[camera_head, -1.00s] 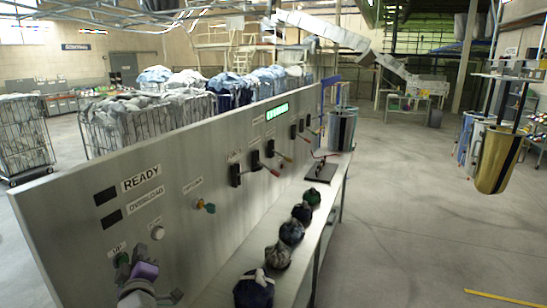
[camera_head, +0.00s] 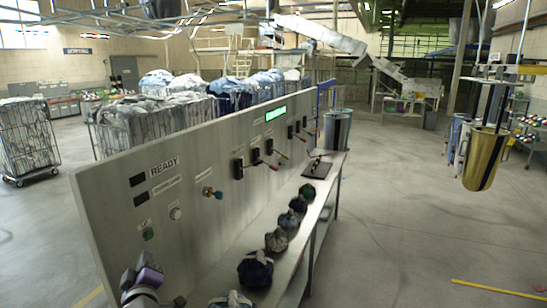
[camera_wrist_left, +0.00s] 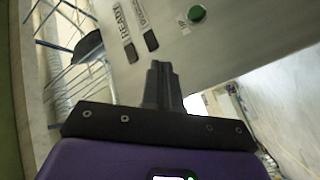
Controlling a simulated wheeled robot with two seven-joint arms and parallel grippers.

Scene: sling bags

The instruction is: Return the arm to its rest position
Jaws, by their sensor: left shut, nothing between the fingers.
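My left gripper (camera_head: 146,262) shows at the bottom left of the head view, in front of the grey control panel (camera_head: 108,200). Its purple and dark body hides a little of the panel's lower part. In the left wrist view the dark fingers (camera_wrist_left: 160,75) are closed together with nothing between them. The green button (camera_head: 148,234) is on the panel above the gripper and apart from it. It also shows in the left wrist view (camera_wrist_left: 196,13), beyond the fingertips. My right gripper is not in view.
A shelf (camera_head: 290,238) along the panel carries several tied bags (camera_head: 255,268). Levers (camera_head: 239,168) and a knob (camera_head: 207,192) stick out of the panel. Laundry carts (camera_head: 28,142) stand behind it.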

